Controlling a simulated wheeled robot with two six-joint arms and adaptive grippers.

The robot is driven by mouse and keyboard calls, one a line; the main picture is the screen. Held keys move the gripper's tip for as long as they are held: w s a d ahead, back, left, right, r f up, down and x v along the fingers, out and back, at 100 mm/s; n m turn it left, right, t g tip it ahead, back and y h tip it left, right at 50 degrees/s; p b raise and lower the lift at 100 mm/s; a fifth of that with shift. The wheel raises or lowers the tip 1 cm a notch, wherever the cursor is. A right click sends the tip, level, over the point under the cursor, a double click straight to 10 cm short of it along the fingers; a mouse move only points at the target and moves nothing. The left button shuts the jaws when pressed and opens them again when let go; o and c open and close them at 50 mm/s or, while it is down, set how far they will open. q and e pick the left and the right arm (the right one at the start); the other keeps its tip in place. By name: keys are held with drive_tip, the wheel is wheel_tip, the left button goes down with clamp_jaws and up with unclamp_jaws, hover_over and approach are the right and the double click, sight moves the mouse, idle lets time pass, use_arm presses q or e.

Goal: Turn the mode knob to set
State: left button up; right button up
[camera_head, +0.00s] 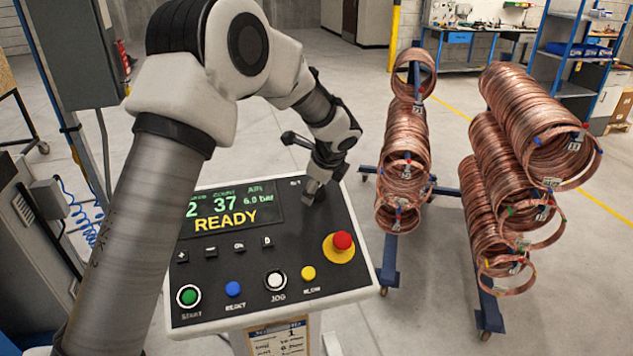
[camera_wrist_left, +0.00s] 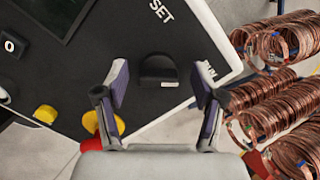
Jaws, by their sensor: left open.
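The mode knob (camera_wrist_left: 157,69) is a small dark block on the black panel face in the left wrist view, with a short pale mark at its lower right edge. A SET label (camera_wrist_left: 160,10) is printed above it, and a partly hidden label (camera_wrist_left: 208,70) is to its right. My left gripper (camera_wrist_left: 159,90) is open, its two fingers apart on either side of the knob; I cannot tell whether they touch it. In the head view my left gripper (camera_head: 316,187) is at the panel's upper right and hides the knob. My right gripper is not in view.
The control panel (camera_head: 300,228) has a READY display (camera_head: 228,214), a red emergency button (camera_head: 342,241) on yellow, and several push buttons along its lower edge. Racks of copper coils (camera_head: 402,150) stand to the right. Clear floor lies behind the panel.

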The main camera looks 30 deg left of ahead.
use_arm(q)
drive_tip(key=shift+a+f, duration=0.1)
drive_tip(key=shift+a, duration=0.05)
drive_tip(key=shift+s+d+r, duration=0.15)
drive_tip(key=shift+d+r, duration=0.05)
drive_tip(key=shift+d, duration=0.1)
drive_tip(key=c, duration=0.5)
drive_tip(key=shift+d, duration=0.15)
drive_tip(key=c, duration=0.6)
drive_tip(key=shift+c, duration=0.2)
